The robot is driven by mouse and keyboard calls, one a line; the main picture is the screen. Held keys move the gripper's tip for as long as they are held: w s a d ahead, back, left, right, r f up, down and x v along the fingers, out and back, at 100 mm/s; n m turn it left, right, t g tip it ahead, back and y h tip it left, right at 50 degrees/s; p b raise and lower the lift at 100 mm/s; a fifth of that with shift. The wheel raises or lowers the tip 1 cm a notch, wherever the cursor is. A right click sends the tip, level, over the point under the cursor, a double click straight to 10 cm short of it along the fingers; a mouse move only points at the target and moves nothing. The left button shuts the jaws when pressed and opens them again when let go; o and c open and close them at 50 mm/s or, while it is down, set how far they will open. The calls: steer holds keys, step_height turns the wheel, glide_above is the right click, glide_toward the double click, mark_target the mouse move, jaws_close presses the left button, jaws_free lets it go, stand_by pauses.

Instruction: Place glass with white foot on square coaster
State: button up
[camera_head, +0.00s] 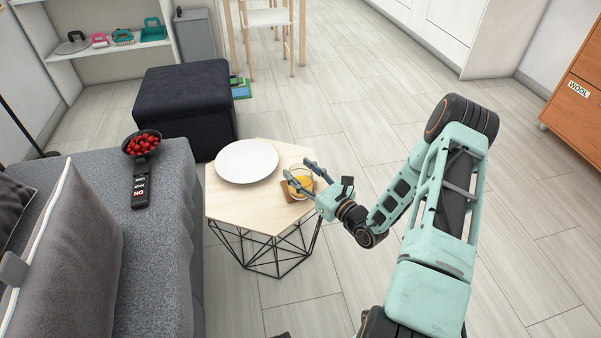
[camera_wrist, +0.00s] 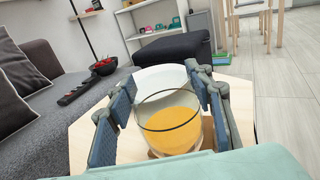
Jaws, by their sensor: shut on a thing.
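A clear glass (camera_head: 300,184) with orange liquid is at the right side of the small wooden-topped table (camera_head: 228,205). It also shows upright in the wrist view (camera_wrist: 168,128), between the fingers. Its foot is mostly hidden, so its colour is unclear. A brown coaster (camera_head: 287,191) shows partly beside and under the glass in the head view; a brown edge shows in the wrist view (camera_wrist: 208,133). I cannot tell whether the glass rests on it or hangs just above. My gripper (camera_head: 304,178) is shut on the glass, with a finger on each side.
A white plate (camera_head: 247,161) lies behind the glass on the table. A grey sofa (camera_head: 165,245) with a remote (camera_head: 139,186) and a bowl of red fruit (camera_head: 142,143) stands at the left. A dark ottoman (camera_head: 186,105) is behind. Open floor lies at right.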

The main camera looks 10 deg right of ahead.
steer(key=shift+f, duration=0.15)
steer(key=o, duration=1.7)
steer(key=shift+c, duration=0.2)
steer(key=shift+r, duration=0.2)
steer(key=shift+s+d, duration=0.2)
steer(key=shift+s, duration=0.1)
steer(key=p+v, duration=0.2)
steer(key=v, duration=0.9)
steer(key=shift+s, duration=0.25)
